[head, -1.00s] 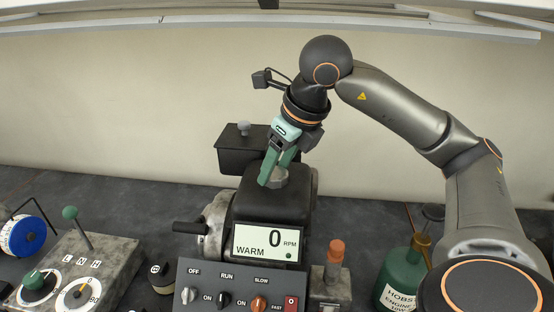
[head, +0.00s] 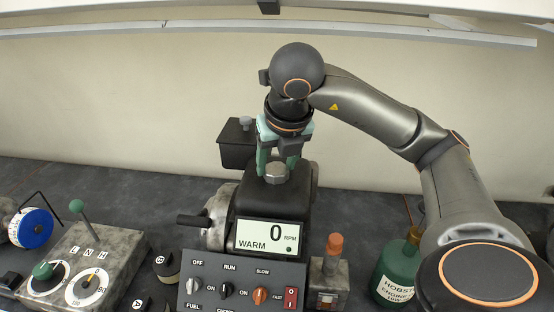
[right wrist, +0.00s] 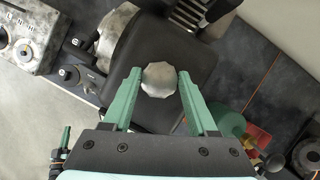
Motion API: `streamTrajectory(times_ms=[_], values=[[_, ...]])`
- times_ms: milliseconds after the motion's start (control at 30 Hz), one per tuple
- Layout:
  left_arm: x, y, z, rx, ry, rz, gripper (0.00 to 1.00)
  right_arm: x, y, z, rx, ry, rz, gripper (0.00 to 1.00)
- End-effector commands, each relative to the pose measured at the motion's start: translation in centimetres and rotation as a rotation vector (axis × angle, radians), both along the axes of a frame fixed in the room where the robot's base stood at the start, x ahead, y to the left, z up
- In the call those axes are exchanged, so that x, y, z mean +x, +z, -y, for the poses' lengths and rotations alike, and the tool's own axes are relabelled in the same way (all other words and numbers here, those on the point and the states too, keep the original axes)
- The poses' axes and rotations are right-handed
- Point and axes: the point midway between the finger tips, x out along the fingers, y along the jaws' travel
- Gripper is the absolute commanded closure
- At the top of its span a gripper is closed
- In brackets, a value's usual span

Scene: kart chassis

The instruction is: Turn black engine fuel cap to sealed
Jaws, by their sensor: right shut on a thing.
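The black engine (head: 271,205) stands in the middle of the table with a dark tank on top. A grey faceted cap (head: 277,173) sits on the tank top; it also shows in the right wrist view (right wrist: 160,79). My right gripper (head: 277,168) points down over it, its green fingers on either side of the cap. In the right wrist view the fingertips (right wrist: 159,76) are shut on the cap's sides. The cap looks seated on the tank; no seal mark is readable.
A panel of knobs and switches (head: 245,283) and an rpm display (head: 265,236) reading 0 and WARM stand in front. A green oil bottle (head: 395,270) is at right. A lever box (head: 85,262) is at left. A black box (head: 236,150) with a grey knob stands behind.

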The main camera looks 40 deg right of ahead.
Motion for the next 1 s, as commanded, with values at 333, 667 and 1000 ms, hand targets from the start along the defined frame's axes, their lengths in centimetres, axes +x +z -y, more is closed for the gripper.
streamTrajectory(times_ms=[333, 667, 1000], values=[[-0.02, 0.01, 0.05, -0.001, 0.000, 0.000, 1.00, -0.03, -0.11, 0.00, 0.001, -0.008, -0.003, 0.97], [-0.02, 0.02, 0.05, -0.001, 0.000, 0.000, 1.00, -0.02, -0.06, 0.00, 0.000, -0.006, -0.002, 0.11], [-0.02, 0.46, 0.02, -0.001, 0.001, 0.000, 1.00, -0.15, 0.68, -0.08, 0.000, -0.005, 0.001, 0.11]])
